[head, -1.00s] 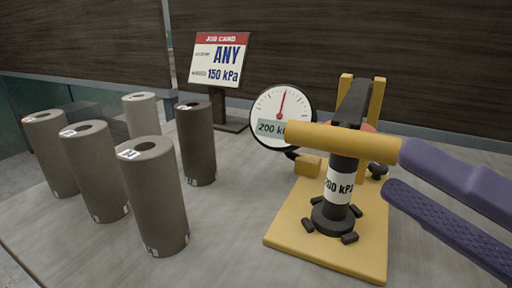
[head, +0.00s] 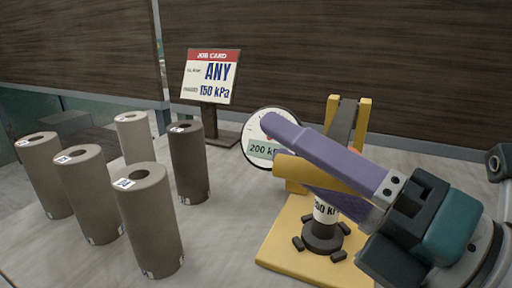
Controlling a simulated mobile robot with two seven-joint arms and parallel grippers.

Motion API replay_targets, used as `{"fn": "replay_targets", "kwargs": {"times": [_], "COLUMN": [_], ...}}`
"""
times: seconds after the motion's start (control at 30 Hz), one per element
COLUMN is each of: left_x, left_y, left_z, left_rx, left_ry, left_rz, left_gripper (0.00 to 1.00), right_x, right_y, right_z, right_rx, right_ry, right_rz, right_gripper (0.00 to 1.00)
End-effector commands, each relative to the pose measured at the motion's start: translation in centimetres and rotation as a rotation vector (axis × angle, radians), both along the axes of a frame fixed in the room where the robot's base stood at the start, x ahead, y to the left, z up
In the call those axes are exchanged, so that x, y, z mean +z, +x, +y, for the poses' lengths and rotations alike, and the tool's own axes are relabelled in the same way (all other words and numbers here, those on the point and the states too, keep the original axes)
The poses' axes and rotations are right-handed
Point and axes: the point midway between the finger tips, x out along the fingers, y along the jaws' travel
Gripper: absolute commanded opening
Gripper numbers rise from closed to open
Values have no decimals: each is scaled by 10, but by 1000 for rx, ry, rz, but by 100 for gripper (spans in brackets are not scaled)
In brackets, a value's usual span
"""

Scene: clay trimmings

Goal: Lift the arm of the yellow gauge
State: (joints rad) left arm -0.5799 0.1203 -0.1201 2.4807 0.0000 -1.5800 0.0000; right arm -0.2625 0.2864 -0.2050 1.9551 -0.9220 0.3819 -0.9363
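The yellow gauge stands on a yellow base plate (head: 280,245) with yellow uprights (head: 362,120). Its arm ends in a yellow crossbar handle (head: 288,168), lying low in front of the uprights. Below it is a black plunger foot (head: 322,238) with a partly hidden white label (head: 322,211). The round dial (head: 257,135) reads 200 on its plate; a finger covers much of its face. My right gripper (head: 285,155) has one purple finger over the handle's upper side and one below it. Whether they press on it cannot be told. My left gripper is out of view.
Several grey clay cylinders (head: 148,220) stand on the left of the table, with a darker one (head: 188,160) nearest the gauge. A job card (head: 210,75) reading ANY and 150 kPa stands behind. The table (head: 225,225) between cylinders and base is clear.

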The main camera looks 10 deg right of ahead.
Motion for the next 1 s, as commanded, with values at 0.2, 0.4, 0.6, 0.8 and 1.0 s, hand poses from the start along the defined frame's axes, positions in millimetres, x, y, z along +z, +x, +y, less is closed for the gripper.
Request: {"fn": "replay_targets", "kwargs": {"times": [0.2,0.4,0.6,0.8,1.0], "left_x": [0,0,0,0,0], "left_y": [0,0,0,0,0], "left_z": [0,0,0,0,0], "left_rx": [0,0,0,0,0], "left_ry": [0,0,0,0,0], "left_rz": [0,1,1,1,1], "left_gripper": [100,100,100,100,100], "right_x": [0,0,1,1,1], "right_y": [0,0,0,0,0], "right_z": [0,0,0,0,0], "right_rx": [0,0,1,1,1], "right_ry": [0,0,0,-1,0], "right_rz": [0,-1,-2,-3,-3], "right_gripper": [30,7,0,0,0]}}
